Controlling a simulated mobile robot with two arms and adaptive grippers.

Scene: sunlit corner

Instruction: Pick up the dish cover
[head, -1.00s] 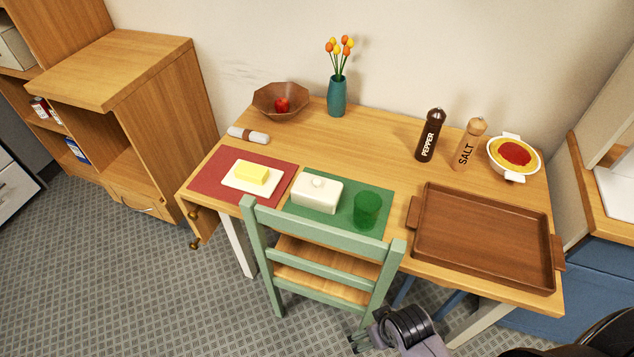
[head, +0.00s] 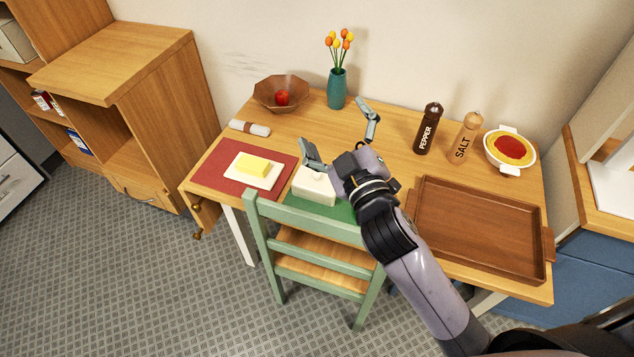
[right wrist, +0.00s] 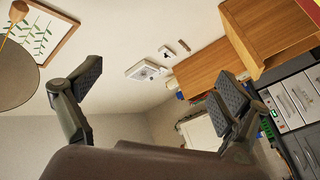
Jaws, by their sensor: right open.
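The dish cover (head: 313,187) is a white, box-shaped lid with a small knob, on the green mat (head: 330,210) at the table's front. My right gripper (head: 338,128) is open and empty, its fingers spread wide. In the head view one finger shows just behind the cover's top edge and the other farther back over the table; I see no grip on the cover. Both spread fingers also show in the right wrist view (right wrist: 158,88), which shows walls and furniture, not the cover. The green cup is hidden behind my right arm. My left gripper is not in view.
Butter (head: 253,165) on a white dish (head: 263,182) lies on the red mat left of the cover. A green chair (head: 305,217) stands in front. A brown tray (head: 482,278) lies to the right. A teal vase (head: 337,90) and pepper mill (head: 428,130) stand behind.

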